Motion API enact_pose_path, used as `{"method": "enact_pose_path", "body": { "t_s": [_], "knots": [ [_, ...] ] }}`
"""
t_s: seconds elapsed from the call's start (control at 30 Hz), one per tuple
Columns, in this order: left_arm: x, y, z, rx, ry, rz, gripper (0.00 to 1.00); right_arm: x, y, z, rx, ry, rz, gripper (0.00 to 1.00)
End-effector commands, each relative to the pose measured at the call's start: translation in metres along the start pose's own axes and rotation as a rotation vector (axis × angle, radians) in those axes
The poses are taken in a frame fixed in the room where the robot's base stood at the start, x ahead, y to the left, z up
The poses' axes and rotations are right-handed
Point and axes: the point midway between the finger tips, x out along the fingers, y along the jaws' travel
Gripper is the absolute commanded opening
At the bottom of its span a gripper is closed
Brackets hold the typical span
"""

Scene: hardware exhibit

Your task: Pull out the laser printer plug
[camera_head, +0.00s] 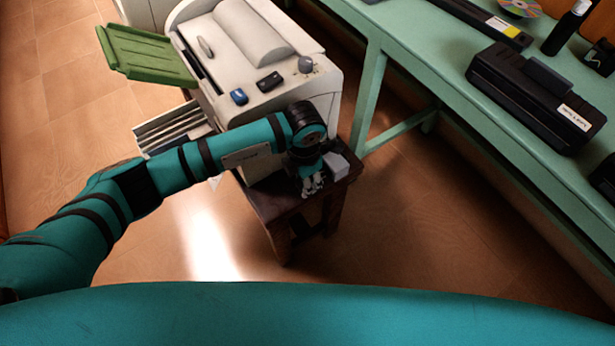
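A large white printer-like machine (265,65) with a green tray (148,52) stands at the upper middle, on or against a dark wooden stand (283,200). My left arm comes in from the left and crosses in front of the machine. My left gripper (312,187) points down over the near right part of the stand. A small pale block (337,165) sits just right of the gripper; I cannot tell whether it is the plug or whether they touch. The fingertips are small, and any held thing is unclear. No cord shows clearly. My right gripper is out of view.
A green table (420,45) runs along the right. It carries a black device with a white label (535,100), a dark bottle (567,27) and a disc (519,7). An open, slatted tray (172,128) juts from the machine's left. Floor is clear at lower right.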

Motion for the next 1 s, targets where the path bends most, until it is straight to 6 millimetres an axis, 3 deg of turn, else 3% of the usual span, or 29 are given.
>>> {"method": "enact_pose_path", "body": {
  "t_s": [0.03,0.07,0.2,0.57,0.67,1.0],
  "knots": [
    [0.001,0.001,-0.004,-0.001,0.015,0.002,0.00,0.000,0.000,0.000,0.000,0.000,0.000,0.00],
    [0.001,0.001,-0.004,-0.001,0.015,0.002,0.35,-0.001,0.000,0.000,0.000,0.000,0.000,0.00],
    [0.001,0.001,-0.004,-0.001,0.013,0.001,0.53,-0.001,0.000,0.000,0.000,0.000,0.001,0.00],
    [-0.005,0.001,-0.002,0.000,0.008,0.001,0.54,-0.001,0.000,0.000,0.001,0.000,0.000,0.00],
    [-0.018,0.001,-0.001,0.001,0.005,0.001,0.54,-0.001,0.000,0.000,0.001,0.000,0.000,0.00],
    [-0.088,0.002,-0.001,0.000,0.006,0.003,0.54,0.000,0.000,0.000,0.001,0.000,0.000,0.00]
  ]
}}
